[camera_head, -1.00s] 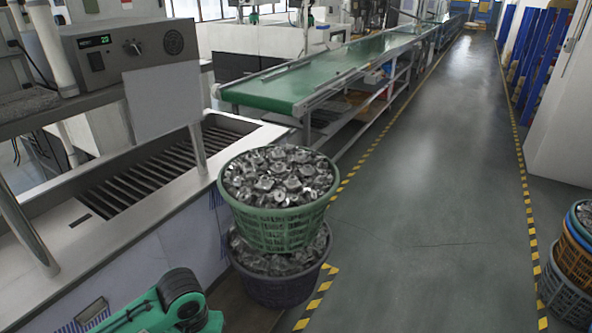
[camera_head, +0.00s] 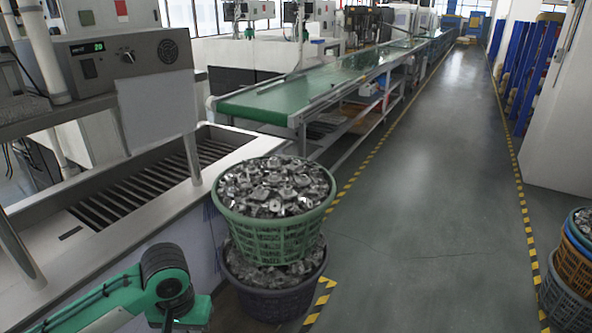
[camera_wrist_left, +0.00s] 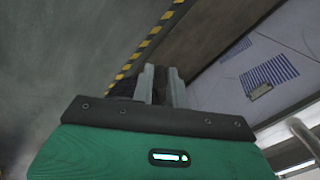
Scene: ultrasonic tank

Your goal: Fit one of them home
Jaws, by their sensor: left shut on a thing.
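My left gripper (camera_wrist_left: 161,86) shows in the left wrist view with its two pale fingers close together. A narrow dark thing (camera_wrist_left: 161,84) sits between them; most of it is hidden and I cannot tell what it is. In the head view only my green left arm shows at the lower left; its gripper is out of that picture. A green basket (camera_head: 275,232) heaped with metal parts (camera_head: 272,186) stands on a dark basket (camera_head: 270,300) of similar parts. The tank (camera_head: 130,185) with a slatted interior is to their left. My right gripper is in neither view.
A control box (camera_head: 120,58) with a green display stands above the tank. A green conveyor (camera_head: 300,95) runs back behind the baskets. More stacked baskets (camera_head: 570,265) stand at the right edge. The grey floor aisle (camera_head: 430,200) between the striped lines is clear.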

